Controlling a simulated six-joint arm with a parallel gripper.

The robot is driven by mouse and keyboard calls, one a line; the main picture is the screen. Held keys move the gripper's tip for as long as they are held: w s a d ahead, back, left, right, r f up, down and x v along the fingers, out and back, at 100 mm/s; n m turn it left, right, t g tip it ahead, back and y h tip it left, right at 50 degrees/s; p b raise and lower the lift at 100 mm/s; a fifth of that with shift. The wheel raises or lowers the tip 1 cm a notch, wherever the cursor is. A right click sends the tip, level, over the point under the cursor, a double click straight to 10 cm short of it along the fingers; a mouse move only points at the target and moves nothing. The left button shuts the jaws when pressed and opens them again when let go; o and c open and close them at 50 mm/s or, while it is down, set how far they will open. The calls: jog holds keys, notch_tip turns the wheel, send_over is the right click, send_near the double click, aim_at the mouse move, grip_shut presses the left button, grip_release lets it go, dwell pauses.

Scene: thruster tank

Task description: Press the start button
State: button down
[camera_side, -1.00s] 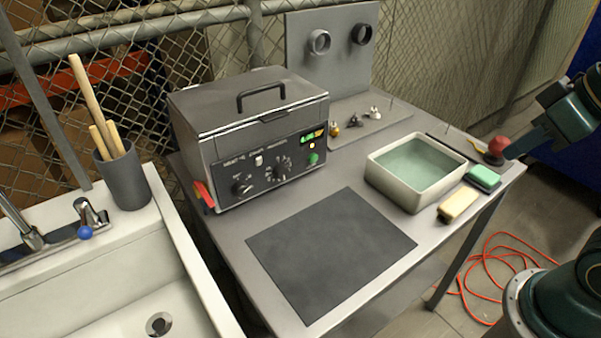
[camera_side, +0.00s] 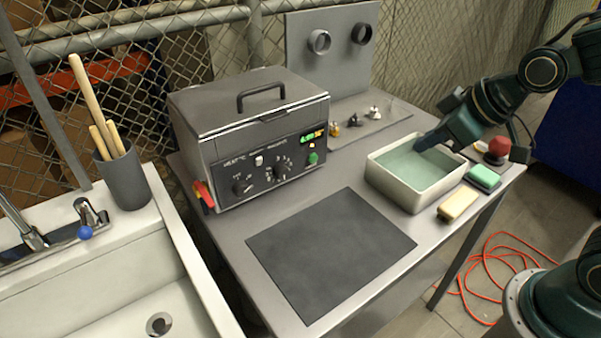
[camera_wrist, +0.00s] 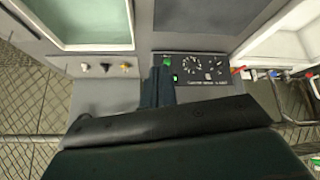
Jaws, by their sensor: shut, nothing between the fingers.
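A grey box-shaped machine (camera_side: 245,135) with a lid handle stands at the back of the table. The green button (camera_side: 313,158) is at the right end of its front panel, under a lit display (camera_side: 311,136). In the wrist view the green button (camera_wrist: 168,60) lies just beyond my fingertips. My gripper (camera_side: 420,147) is shut and empty, above the white basin and to the right of the machine, clearly apart from the button. The shut fingers also show in the wrist view (camera_wrist: 160,70), overlapping the panel's edge in the picture.
The white basin (camera_side: 412,203) of greenish liquid stands below my gripper. A red knob (camera_side: 498,148), green sponge (camera_side: 483,178) and cream block (camera_side: 458,205) are to its right. Small fittings (camera_side: 353,122) sit behind. The dark mat (camera_side: 330,250) is bare.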

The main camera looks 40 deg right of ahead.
aim_at(313, 158)
jog(key=w+a+f+n, duration=0.1)
jog(key=w+f, duration=0.2)
jog(key=f, duration=0.2)
jog(key=w+a+f+n+t+y, duration=0.1)
jog(key=w+a+f, duration=0.1)
jog(key=w+f, duration=0.2)
jog(key=w+a+f+n+t+y, duration=0.1)
jog(key=w+a+f+n, duration=0.1)
jog(key=f, duration=0.4)
jog(key=shift+w+a+f, duration=0.1)
jog(key=shift+w+f, duration=0.05)
jog(key=shift+w, duration=0.3)
jog(key=shift+w+a+f, duration=0.1)
jog(key=shift+w+f, duration=0.05)
jog(key=shift+w, duration=0.25)
jog(key=shift+w, duration=0.1)
jog(key=shift+w, duration=4.3)
jog(key=shift+w, duration=0.9)
jog(key=shift+s, duration=0.9)
